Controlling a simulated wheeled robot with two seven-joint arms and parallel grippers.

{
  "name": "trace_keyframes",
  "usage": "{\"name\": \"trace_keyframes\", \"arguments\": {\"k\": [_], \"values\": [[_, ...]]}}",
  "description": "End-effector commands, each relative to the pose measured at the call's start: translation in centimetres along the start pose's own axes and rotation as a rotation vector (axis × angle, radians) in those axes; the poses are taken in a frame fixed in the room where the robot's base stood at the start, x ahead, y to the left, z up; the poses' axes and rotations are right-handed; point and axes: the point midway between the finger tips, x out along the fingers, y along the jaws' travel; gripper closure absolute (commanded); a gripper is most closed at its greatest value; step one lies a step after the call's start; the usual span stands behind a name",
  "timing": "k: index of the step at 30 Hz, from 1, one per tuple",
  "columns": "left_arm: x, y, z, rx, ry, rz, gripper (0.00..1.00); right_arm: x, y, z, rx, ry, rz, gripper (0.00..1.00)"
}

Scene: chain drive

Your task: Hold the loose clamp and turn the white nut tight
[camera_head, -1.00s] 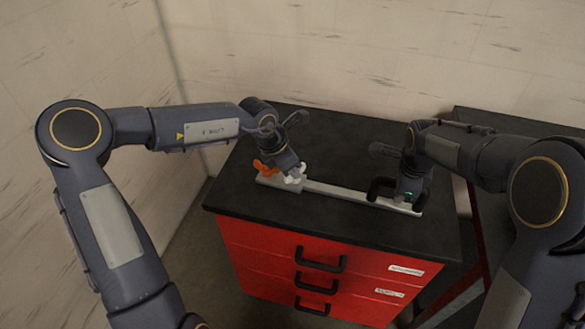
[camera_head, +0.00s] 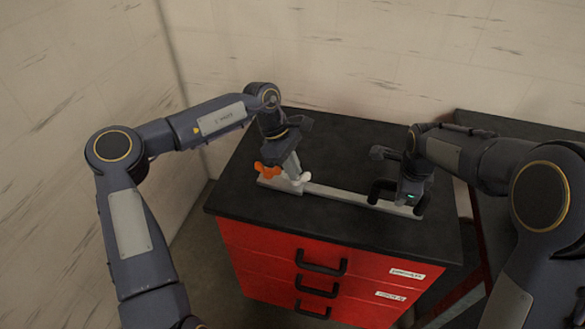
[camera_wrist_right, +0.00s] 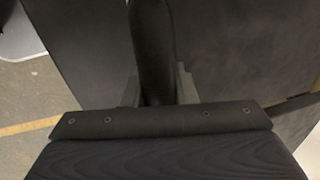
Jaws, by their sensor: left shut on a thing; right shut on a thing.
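The white nut (camera_head: 305,178), a small winged piece, sits on the left part of a long light-grey bar (camera_head: 335,194) on the black cabinet top. My left gripper (camera_head: 293,174) reaches down onto the nut and is shut on it, hiding part of it. At the bar's right end is a black handle (camera_head: 378,187), seemingly the clamp's. My right gripper (camera_head: 408,197) is there, partly hidden by its own wrist. In the right wrist view its fingers are shut on the dark handle (camera_wrist_right: 152,50).
An orange winged nut (camera_head: 267,171) sits on the bar's left end, close beside my left gripper. The red drawer cabinet's black top (camera_head: 330,232) is clear in front of the bar. Walls stand behind and left; another dark surface (camera_head: 500,130) is at right.

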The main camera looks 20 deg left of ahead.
Motion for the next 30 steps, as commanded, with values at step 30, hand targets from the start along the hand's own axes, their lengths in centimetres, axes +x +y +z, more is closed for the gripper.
{"name": "trace_keyframes", "arguments": {"k": [30], "values": [[0.01, 0.24, -0.33, 0.302, 0.009, -0.131, 1.00, 0.05, -0.07, -0.48, 0.003, 0.008, 0.000, 1.00]]}}
